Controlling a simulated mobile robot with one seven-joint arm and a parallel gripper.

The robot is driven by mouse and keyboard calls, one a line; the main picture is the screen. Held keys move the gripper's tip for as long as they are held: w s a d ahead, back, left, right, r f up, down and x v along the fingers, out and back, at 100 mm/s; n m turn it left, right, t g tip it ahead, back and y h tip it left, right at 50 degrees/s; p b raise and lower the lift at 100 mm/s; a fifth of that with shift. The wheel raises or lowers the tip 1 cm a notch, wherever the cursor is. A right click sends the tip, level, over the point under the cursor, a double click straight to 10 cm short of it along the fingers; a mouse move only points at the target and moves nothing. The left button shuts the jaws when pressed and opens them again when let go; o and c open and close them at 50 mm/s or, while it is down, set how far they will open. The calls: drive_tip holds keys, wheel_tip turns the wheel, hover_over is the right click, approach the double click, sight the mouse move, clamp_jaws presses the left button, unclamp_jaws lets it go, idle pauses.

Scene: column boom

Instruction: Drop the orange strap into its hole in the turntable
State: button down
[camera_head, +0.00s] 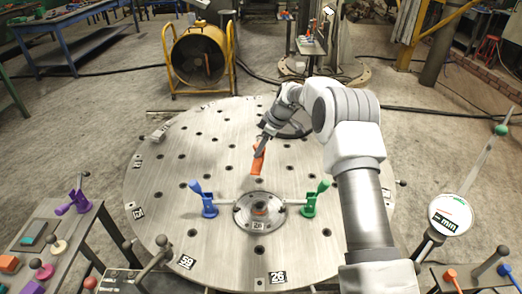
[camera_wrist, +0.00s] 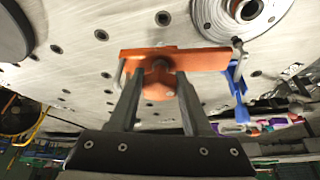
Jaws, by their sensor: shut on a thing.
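The orange strap (camera_head: 258,160) is held in my gripper (camera_head: 263,147) above the turntable (camera_head: 190,150), a large round metal plate with many small holes. In the wrist view the strap (camera_wrist: 192,60) lies across my gripper's two fingers (camera_wrist: 160,85), with a round knob between them. The hub also shows at the wrist view's top right (camera_wrist: 212,18).
A blue clamp (camera_head: 208,200) and a green clamp (camera_head: 314,200) flank the hub. A side table (camera_head: 75,222) with a purple clamp (camera_head: 76,203) stands at left. A dial gauge (camera_head: 450,215) is at right. A yellow-framed fan (camera_head: 198,57) stands behind.

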sight(263, 156)
drive_tip(key=shift+f+b, duration=1.2)
drive_tip(key=shift+f, duration=1.95)
drive_tip(key=shift+r, duration=0.2)
drive_tip(key=shift+b, duration=0.45)
drive_tip(key=shift+f, duration=0.2)
drive_tip(key=shift+f+b, duration=1.25)
drive_tip(key=shift+f, duration=0.2)
drive_tip(key=shift+f, duration=0.35)
drive_tip(key=shift+f+b, duration=0.35)
drive_tip(key=shift+b, duration=0.15)
